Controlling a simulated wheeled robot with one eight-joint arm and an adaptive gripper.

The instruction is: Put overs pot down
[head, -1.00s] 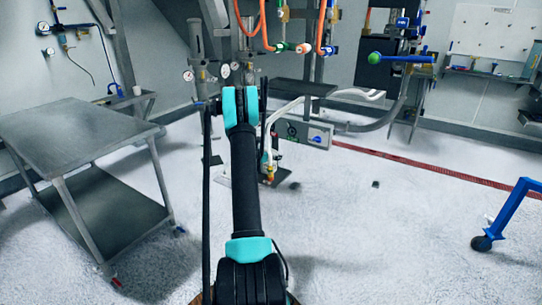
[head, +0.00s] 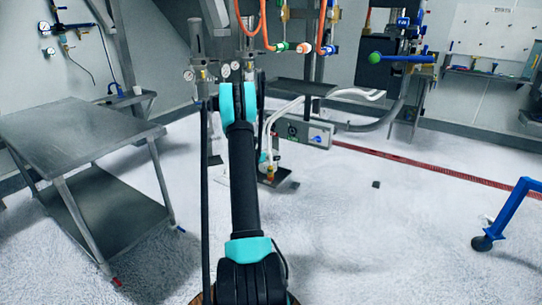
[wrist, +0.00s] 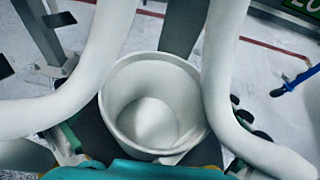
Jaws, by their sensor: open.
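A round pale pot (wrist: 150,104), taken to be the overs pot, sits in the middle of the wrist view. I look down into its open mouth. A pale cone-shaped mound shows inside it. My gripper (wrist: 158,142) is open around the pot's near side. Its teal body fills the bottom edge, and dark finger parts show to the right of the pot. Contact between fingers and pot cannot be made out. What lies under the pot is hidden. In the head view my arm covers the gripper, and the pot cannot be picked out.
Thick white curved tubes (wrist: 218,60) pass on both sides of the pot, very close. A steel table (head: 75,125) stands at left with a bare top. A blue wheeled frame (head: 508,212) is at right. The white floor (head: 370,235) between is mostly clear.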

